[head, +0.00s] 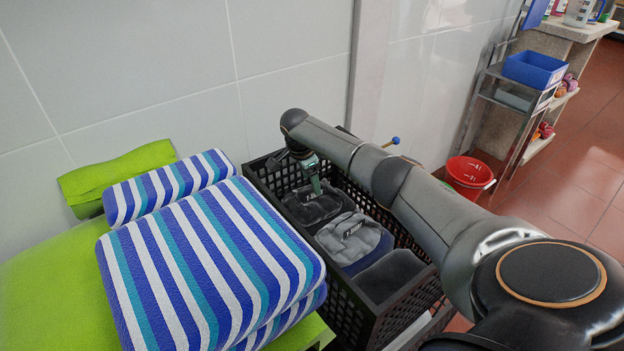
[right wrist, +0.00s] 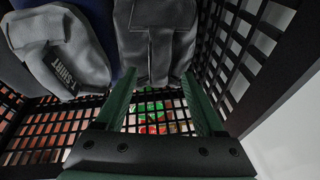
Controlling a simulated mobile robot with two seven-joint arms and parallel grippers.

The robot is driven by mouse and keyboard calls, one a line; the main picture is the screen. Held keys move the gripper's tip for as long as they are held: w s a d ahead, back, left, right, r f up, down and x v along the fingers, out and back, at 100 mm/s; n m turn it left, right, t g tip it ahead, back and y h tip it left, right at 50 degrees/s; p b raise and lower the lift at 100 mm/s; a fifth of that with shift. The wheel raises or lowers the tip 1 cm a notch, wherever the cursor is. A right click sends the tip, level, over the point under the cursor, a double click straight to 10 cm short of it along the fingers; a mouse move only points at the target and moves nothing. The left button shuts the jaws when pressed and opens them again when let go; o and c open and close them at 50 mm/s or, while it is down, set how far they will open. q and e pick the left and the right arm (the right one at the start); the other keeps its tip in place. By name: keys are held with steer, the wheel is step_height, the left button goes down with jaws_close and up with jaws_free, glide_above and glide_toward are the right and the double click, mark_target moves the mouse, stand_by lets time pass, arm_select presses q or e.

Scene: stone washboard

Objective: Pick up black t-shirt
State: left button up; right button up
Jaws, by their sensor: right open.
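A folded black t-shirt (head: 308,207) lies in the far end of a black plastic crate (head: 372,318). In the right wrist view a dark folded t-shirt (right wrist: 157,45) lies just ahead of the fingers. My right gripper (head: 316,184) points down into the crate, over the far part of the black t-shirt. Its two green fingers stand apart with nothing between them in the right wrist view (right wrist: 155,88). Whether the fingertips touch the cloth is not clear. My left gripper is not in view.
A grey t-shirt (head: 350,236) on a blue one and another dark garment (head: 390,274) share the crate. The crate's lattice wall (right wrist: 228,50) is close beside the fingers. Striped folded towels (head: 205,265) lie left of the crate; a tiled wall (head: 290,60) rises behind.

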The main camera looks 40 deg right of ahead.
mark_target(311, 188)
step_height(311, 188, down, 2)
steer(key=shift+b, duration=0.35)
steer(key=shift+w+d+f+b, duration=0.15)
steer(key=shift+d+f+b, duration=0.1)
steer(key=shift+f+b, duration=0.25)
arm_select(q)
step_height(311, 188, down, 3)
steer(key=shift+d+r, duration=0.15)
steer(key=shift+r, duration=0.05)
arm_select(e)
jaws_close()
stand_by(0.4)
